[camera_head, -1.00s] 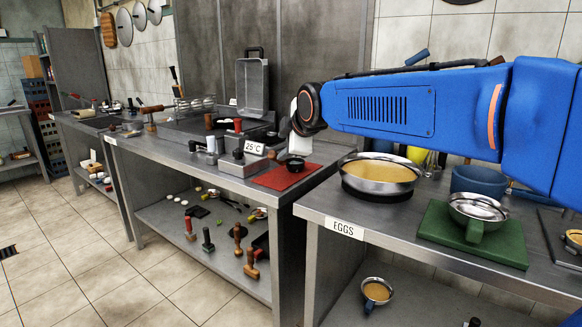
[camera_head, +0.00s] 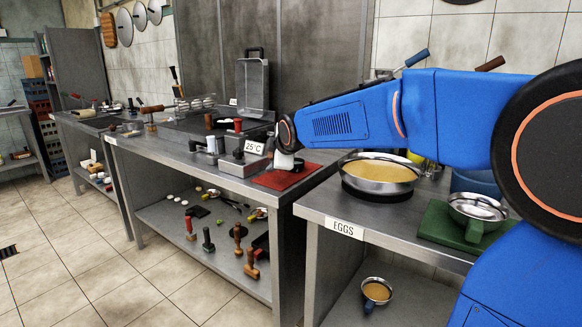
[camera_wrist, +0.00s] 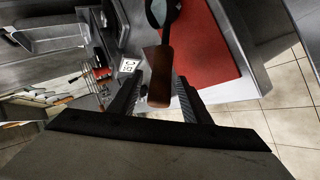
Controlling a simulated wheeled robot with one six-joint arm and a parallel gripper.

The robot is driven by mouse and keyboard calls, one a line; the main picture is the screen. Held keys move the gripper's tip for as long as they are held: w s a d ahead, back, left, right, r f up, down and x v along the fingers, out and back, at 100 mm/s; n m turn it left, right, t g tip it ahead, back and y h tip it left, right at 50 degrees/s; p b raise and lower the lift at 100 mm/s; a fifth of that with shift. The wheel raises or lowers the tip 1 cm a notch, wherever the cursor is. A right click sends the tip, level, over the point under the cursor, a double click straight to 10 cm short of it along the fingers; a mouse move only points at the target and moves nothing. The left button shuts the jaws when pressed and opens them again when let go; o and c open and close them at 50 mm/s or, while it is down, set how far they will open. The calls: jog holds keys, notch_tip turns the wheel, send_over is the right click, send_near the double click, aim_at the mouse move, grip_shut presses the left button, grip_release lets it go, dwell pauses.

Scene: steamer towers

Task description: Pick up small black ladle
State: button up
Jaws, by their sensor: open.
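A small dark ladle shows in the wrist view, its black upper part (camera_wrist: 170,22) at the top and its brown handle (camera_wrist: 158,78) pointing down toward me. My gripper (camera_wrist: 158,88) is open, with one finger on each side of the handle's lower end. I cannot tell whether either finger touches it. In the head view, my gripper (camera_head: 285,162) is low over the red mat (camera_head: 272,182) at the right end of the middle counter. The ladle is mostly hidden there by my wrist.
A grey box with a 25°C sign (camera_head: 254,148) stands just left of the mat. A wide metal bowl of yellow liquid (camera_head: 380,172) stands on the EGGS table (camera_head: 345,230) to the right. A green board (camera_head: 450,236) lies nearer. The upright grey pan (camera_head: 252,88) is behind.

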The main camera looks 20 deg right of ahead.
jog(key=shift+x, duration=1.1)
jog(key=shift+c, duration=0.4)
grip_shut()
jog(key=shift+r, duration=0.15)
notch_tip(320, 180, up, 10)
jog(key=c, duration=0.7)
grip_release()
jog(key=shift+c, duration=0.2)
grip_shut()
